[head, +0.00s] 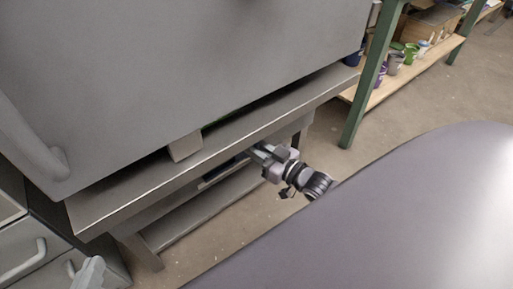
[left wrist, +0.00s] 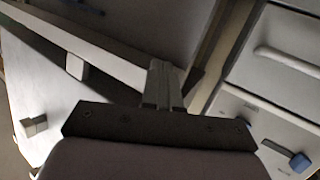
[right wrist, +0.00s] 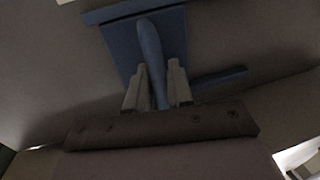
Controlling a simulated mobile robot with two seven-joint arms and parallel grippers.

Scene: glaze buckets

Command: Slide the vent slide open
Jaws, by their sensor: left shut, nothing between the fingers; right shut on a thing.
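The vent slide (right wrist: 120,45) shows in the right wrist view as a flat blue plate on a grey surface. Its rounded blue handle (right wrist: 150,50) stands between the fingers of my right gripper (right wrist: 158,85), which is shut on it. In the head view my right gripper (head: 258,153) reaches in below the grey kiln, and the slide is hidden there. My left gripper (head: 89,270) is at the lower left of the head view, near the drawers. In the left wrist view my left gripper (left wrist: 164,75) has its fingers together, with nothing between them.
The large grey kiln (head: 180,70) stands on a metal stand (head: 230,118) with a lower shelf. Blue rails (right wrist: 130,11) border the slide. A drawer unit (head: 20,265) is at the left. A green-framed shelf (head: 362,100) stands at the right, with clear floor before it.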

